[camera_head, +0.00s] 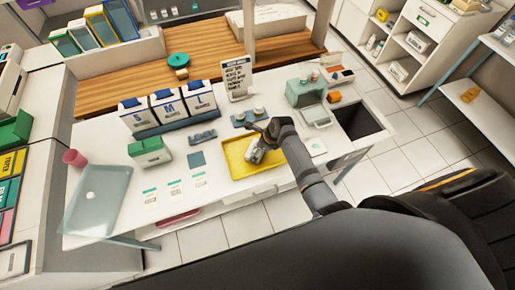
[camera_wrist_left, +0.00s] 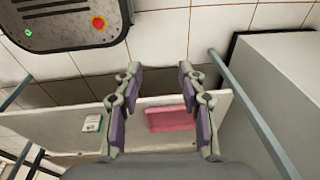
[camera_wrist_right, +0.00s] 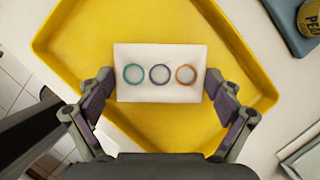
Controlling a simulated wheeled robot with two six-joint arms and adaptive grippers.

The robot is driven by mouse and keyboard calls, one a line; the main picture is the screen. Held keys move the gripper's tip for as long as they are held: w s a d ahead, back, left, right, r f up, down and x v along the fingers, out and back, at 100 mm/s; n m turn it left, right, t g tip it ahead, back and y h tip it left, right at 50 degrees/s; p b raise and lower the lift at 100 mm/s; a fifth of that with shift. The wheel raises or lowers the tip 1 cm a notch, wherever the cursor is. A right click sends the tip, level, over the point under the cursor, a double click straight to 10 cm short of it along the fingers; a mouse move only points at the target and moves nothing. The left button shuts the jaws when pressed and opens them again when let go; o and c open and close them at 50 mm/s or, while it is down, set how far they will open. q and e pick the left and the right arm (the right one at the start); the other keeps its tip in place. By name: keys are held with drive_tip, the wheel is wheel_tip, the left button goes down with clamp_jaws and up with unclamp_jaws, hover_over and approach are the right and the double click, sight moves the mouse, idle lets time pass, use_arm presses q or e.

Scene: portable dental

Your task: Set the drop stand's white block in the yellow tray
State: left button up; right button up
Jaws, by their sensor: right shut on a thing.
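The white block (camera_wrist_right: 160,55) sits between the fingers of my right gripper (camera_wrist_right: 160,82) in the right wrist view. Its top face carries three rings, teal, dark blue and orange. My right gripper is shut on the block's two sides. The yellow tray (camera_wrist_right: 150,128) lies beneath, and the block is within its outline; I cannot tell whether it touches the tray floor. In the head view my right gripper (camera_head: 257,152) is over the yellow tray (camera_head: 238,168) and mostly hides the block. My left gripper (camera_wrist_left: 157,80) is open and empty in the left wrist view.
A blue stand (camera_head: 240,123) with small white items is behind the tray. S, M and L boxes (camera_head: 168,104), a green box (camera_head: 150,151) and a teal device (camera_head: 304,92) also stand on the white counter. A pink tray (camera_wrist_left: 168,118) shows in the left wrist view.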

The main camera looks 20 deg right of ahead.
drive_tip(key=o, duration=1.1)
drive_tip(key=shift+w, duration=0.1)
drive_tip(key=shift+f, duration=0.1)
drive_tip(key=shift+r, duration=0.35)
use_arm(q)
drive_tip(key=shift+s+a+f, duration=0.1)
drive_tip(key=shift+s+a, duration=0.05)
drive_tip(key=shift+s, duration=0.3)
use_arm(e)
drive_tip(key=v, duration=1.2)
drive_tip(key=shift+w, duration=0.1)
